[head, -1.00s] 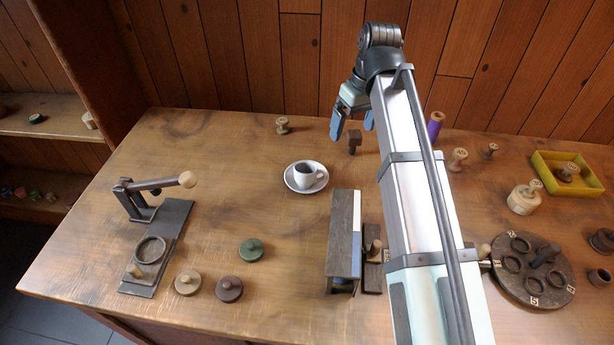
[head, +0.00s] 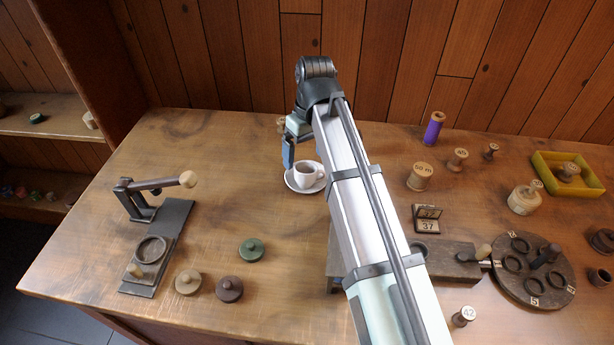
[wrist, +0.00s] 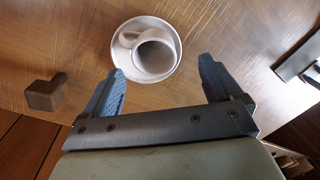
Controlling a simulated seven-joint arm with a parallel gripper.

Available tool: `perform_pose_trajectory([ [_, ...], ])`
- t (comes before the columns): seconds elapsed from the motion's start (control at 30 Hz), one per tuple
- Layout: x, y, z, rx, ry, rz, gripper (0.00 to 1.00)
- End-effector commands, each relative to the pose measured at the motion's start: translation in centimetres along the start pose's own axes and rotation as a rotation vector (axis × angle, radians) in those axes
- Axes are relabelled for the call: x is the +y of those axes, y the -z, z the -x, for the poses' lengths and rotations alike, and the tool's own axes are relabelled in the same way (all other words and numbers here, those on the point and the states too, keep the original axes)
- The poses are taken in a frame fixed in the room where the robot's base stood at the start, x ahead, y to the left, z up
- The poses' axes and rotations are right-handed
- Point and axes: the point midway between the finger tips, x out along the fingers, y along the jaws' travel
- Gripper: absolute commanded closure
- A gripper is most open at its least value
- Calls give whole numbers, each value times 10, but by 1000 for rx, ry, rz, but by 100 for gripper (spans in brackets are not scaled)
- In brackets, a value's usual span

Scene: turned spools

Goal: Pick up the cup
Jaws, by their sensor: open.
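A white cup (head: 307,174) with dark inside stands on a white saucer (head: 292,184) toward the back middle of the table. In the wrist view the cup (wrist: 155,54) stands upright on its saucer (wrist: 172,30), its handle toward the upper left. My gripper (head: 289,163) is at the back left edge of the saucer in the head view. In the wrist view my gripper (wrist: 160,84) is open, its two blue fingers apart and empty. The cup lies just beyond the gap between the fingertips. The left fingertip is close to the saucer's edge; I cannot tell if they touch.
A dark wooden block (wrist: 46,93) lies left of the fingers. A lever press (head: 150,225) stands left, with a green knobbed disc (head: 251,249) near it. A purple spool (head: 434,128) and a yellow tray (head: 548,180) are right.

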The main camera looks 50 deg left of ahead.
Motion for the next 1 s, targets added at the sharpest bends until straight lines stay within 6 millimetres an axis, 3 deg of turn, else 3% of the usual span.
perform_pose_trajectory([
  [0.37, 2, -1, -18, 0, 0, -1, 7],
  [0.73, 8, -4, -60, 0, -1, 0, 7],
  [1.0, 8, -4, -62, 1, -1, 0, 7],
])
